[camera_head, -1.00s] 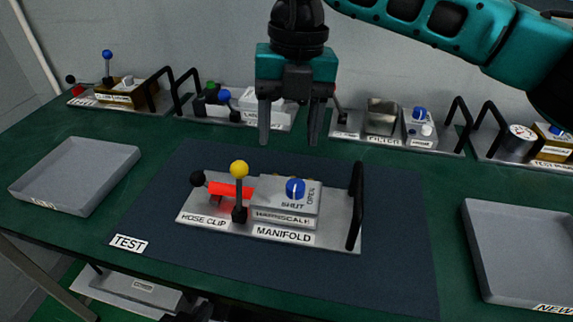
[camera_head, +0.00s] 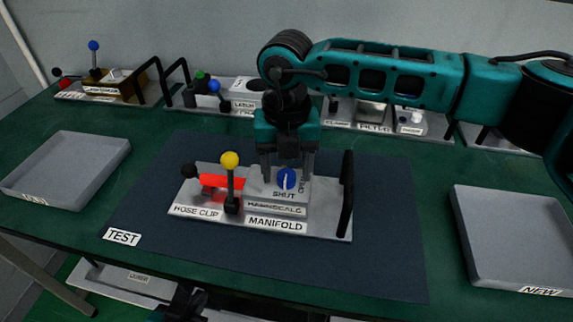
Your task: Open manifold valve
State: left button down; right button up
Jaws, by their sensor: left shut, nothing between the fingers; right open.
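The manifold module (camera_head: 325,225) lies on the dark test mat. Its blue valve knob (camera_head: 287,178) has a white pointer line toward the SHUT label. My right gripper (camera_head: 287,170) comes down over it, open, with one finger on each side of the knob. Whether the fingers touch the knob is hard to tell. My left gripper (camera_head: 185,301) shows only as a dark shape at the bottom edge, below the table front; it is shut and empty.
A yellow-ball lever (camera_head: 229,160) and a red hose clip (camera_head: 222,182) stand left of the knob, and a black handle (camera_head: 347,195) stands right. Grey trays (camera_head: 68,165) and (camera_head: 520,225) flank the mat. Several modules line the back. The mat's front is bare.

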jog(key=shift+f, duration=0.2)
jog(key=c, duration=1)
